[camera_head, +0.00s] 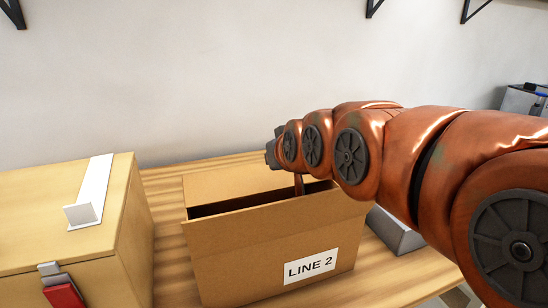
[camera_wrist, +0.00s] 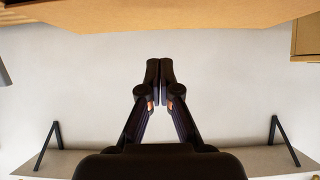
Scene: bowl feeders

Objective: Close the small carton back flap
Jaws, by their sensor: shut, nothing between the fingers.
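The small carton (camera_head: 225,262), brown cardboard with a "LINE 2" label, stands on the wooden table in the head view. Its back flap (camera_head: 228,184) is a lighter panel along the far side of the top, above a dark gap; its exact angle is hard to tell. A cardboard edge (camera_wrist: 150,14) crosses the top of the wrist view. My gripper (camera_wrist: 159,75) is shut and empty in the wrist view, its fingertips together and pointing toward that edge, apart from it in the picture. In the head view my arm reaches over the carton's back right and mostly hides the gripper.
A larger tan box (camera_head: 130,225) with a white bracket (camera_head: 90,190) and a red latch (camera_head: 64,294) stands left of the carton. A grey sloped piece (camera_head: 397,232) lies to its right. The wall is behind; a bracketed shelf (camera_wrist: 245,160) shows in the wrist view.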

